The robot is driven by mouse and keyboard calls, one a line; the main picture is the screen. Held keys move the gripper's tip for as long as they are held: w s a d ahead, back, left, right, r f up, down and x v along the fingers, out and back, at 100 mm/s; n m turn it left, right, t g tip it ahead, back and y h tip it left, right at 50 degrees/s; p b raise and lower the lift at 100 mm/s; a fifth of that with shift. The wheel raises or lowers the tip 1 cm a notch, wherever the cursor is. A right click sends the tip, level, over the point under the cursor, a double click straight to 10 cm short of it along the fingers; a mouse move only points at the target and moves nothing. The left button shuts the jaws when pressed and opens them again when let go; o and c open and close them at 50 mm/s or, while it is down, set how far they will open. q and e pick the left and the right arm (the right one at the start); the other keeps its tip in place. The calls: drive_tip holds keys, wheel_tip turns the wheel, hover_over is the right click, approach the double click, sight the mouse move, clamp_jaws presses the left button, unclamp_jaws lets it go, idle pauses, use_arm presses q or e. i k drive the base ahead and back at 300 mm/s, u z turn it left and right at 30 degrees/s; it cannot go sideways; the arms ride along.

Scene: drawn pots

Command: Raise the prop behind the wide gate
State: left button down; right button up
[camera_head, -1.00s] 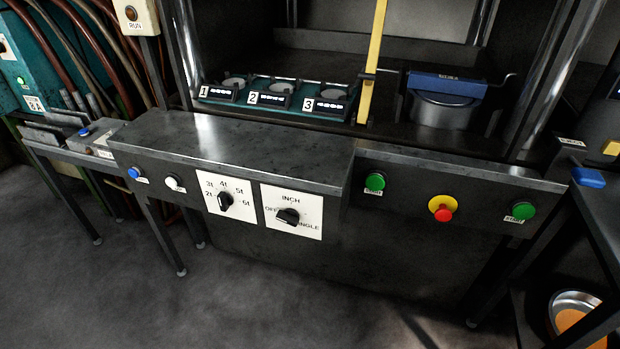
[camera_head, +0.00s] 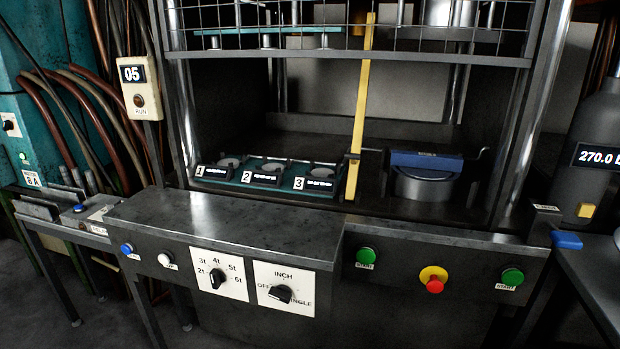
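The wide gate (camera_head: 430,62) is a wire-mesh panel with a grey bottom rail. It is up across the top of the press opening in the head view, and its upper part is cut off by the frame. A long yellow bar (camera_head: 359,110), which looks like the prop, stands nearly upright, leaning slightly. Its lower end is by a small bracket near the bed, and its upper end is at the mesh. I cannot tell whether it bears the gate. Neither of my grippers is in view.
Below the gate, a teal tray (camera_head: 265,178) holds three numbered stations, and a blue-topped round block (camera_head: 424,178) sits at right. The front panel has dials, green buttons and a red stop button (camera_head: 434,285). A display box (camera_head: 132,88) reads 05. Side tables flank the press.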

sight(355, 156)
drive_tip(key=k, duration=0.3)
drive_tip(key=u, duration=1.35)
drive_tip(key=i, duration=0.9)
drive_tip(key=z, duration=0.9)
drive_tip(key=i, duration=0.55)
drive_tip(key=z, duration=0.6)
